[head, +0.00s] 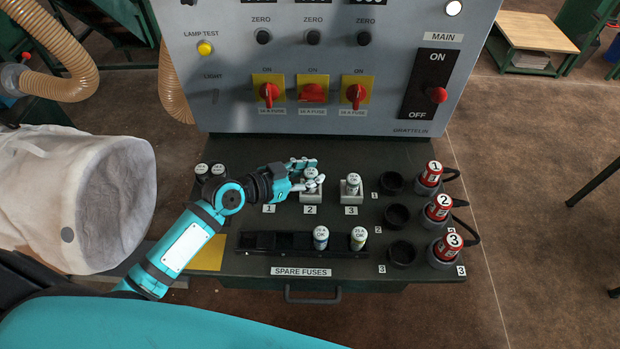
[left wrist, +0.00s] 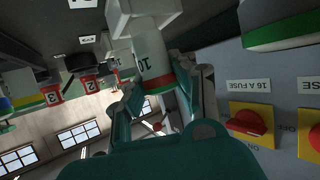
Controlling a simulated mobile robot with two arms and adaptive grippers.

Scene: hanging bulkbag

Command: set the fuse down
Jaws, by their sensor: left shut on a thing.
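My left gripper (head: 308,176) is shut on a white fuse (head: 311,173) at the place labelled 2 on the dark bench top. In the left wrist view the fuse (left wrist: 150,62) shows a "10" mark and a red band between the fingers. Its far end meets the white holder (left wrist: 143,16); I cannot tell whether it is fully seated. The holder at 2 (head: 311,196) shows below the fuse. Another fuse (head: 352,180) stands in the white holder at 3. My gripper and wrist partly cover the area behind label 1. My right gripper is out of view.
The spare fuses rack (head: 280,242) at the front holds two fuses on its right side. Black cups (head: 398,215) and red numbered plugs (head: 441,207) stand at the right. Two caps (head: 210,171) stand at the back left. The grey control panel (head: 225,110) rises behind.

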